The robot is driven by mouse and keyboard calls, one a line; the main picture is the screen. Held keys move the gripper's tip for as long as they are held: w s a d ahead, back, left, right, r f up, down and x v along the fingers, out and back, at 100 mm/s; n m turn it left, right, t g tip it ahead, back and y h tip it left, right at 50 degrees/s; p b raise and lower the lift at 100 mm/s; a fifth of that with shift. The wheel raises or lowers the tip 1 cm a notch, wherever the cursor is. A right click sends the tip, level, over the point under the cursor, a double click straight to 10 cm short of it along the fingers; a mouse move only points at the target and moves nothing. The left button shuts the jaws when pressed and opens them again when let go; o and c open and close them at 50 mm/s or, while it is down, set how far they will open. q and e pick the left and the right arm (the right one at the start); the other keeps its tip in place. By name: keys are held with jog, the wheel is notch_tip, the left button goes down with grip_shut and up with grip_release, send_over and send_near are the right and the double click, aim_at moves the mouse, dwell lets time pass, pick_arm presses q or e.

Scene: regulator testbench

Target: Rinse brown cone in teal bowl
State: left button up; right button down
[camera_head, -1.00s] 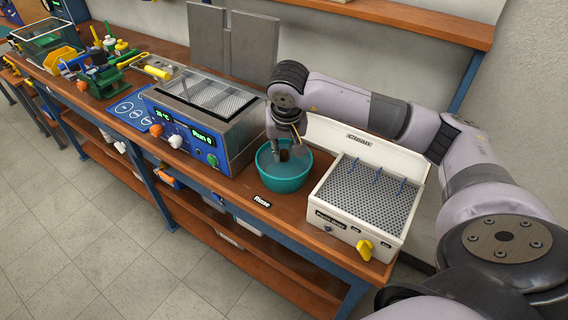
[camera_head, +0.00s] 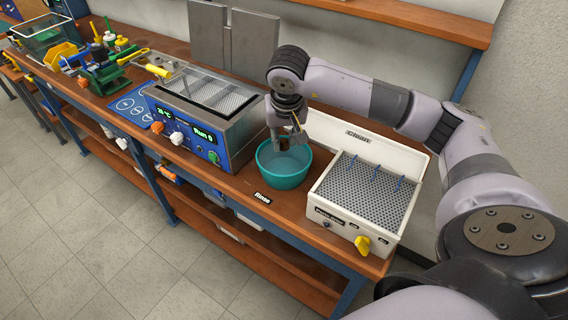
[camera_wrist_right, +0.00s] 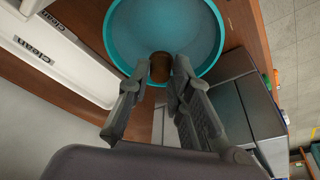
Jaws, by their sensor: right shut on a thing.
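The teal bowl (camera_head: 284,176) stands on the wooden bench between the blue-fronted bath and the white drying unit, by the "Rinse" label. It also shows in the right wrist view (camera_wrist_right: 200,25). My right gripper (camera_head: 284,143) points down over the bowl's back part. In the right wrist view my right gripper (camera_wrist_right: 163,72) is shut on the brown cone (camera_wrist_right: 160,68), which sits between the fingertips at the bowl's rim in the picture. The cone (camera_head: 284,145) is small and partly hidden by the fingers in the head view. It appears above the bowl's inside. My left gripper is not in view.
The blue-fronted bath (camera_head: 203,120) stands close left of the bowl. The white drying unit (camera_head: 336,217) with blue pegs and a yellow knob (camera_head: 362,244) stands close right. A "Rinse" label (camera_head: 262,198) lies in front. Bottles and tools crowd the far left.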

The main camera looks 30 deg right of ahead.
aim_at(284, 141)
jog(key=shift+r+p, duration=1.1)
jog(key=shift+r, duration=0.95)
